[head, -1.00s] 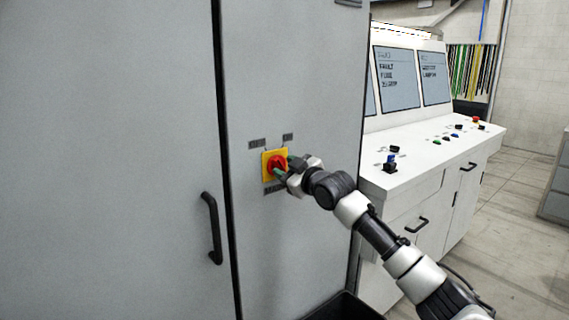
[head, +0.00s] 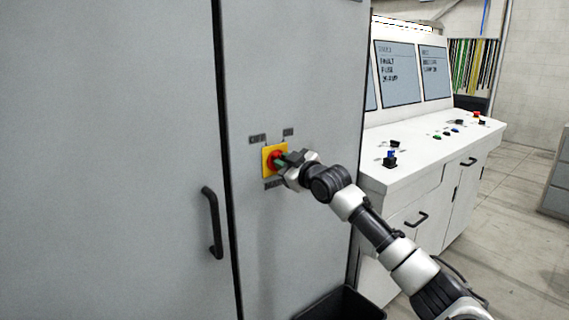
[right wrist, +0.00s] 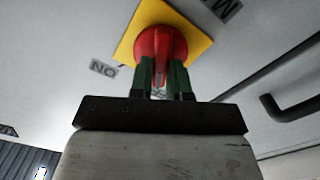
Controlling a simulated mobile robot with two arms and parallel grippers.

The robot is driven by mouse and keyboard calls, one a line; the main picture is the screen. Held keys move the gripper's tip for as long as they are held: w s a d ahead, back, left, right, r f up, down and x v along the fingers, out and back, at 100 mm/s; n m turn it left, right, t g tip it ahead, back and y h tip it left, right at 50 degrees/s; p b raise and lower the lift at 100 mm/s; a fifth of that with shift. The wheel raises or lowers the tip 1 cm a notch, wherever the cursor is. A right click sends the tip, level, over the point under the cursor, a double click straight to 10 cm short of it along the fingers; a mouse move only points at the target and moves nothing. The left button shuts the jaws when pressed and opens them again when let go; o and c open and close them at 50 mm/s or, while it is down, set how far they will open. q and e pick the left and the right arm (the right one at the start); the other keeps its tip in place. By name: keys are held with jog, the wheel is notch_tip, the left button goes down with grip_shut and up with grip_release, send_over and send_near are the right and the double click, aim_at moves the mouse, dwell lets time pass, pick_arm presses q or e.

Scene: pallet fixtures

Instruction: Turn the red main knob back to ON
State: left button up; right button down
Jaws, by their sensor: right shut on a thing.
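The red main knob (head: 274,160) sits on a square yellow plate (head: 267,173) on the front of the grey cabinet. In the right wrist view the red knob (right wrist: 160,45) stands out from the yellow plate (right wrist: 186,18). My right gripper (head: 283,160) has come in from the right. In the wrist view its two green fingers (right wrist: 161,80) are shut on the knob's grip, one on each side. The ON label (right wrist: 103,68) shows beside the plate. The fingers partly cover the knob, so I cannot tell its exact angle. My left gripper is out of view.
A black door handle (head: 211,222) stands out from the cabinet left of the knob. A dark open bin (head: 345,306) stands below. A white control console (head: 405,178) with buttons and screens is at the right, with open floor beyond.

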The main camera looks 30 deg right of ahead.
jog(key=shift+d+m+p, duration=0.15)
jog(key=shift+m+p, duration=1.35)
jog(key=shift+m, duration=1.35)
jog(key=shift+d+m+p, duration=0.15)
jog(key=shift+m+p, duration=1.3)
jog(key=shift+m, duration=1.7)
jog(key=c, duration=1.1)
grip_release()
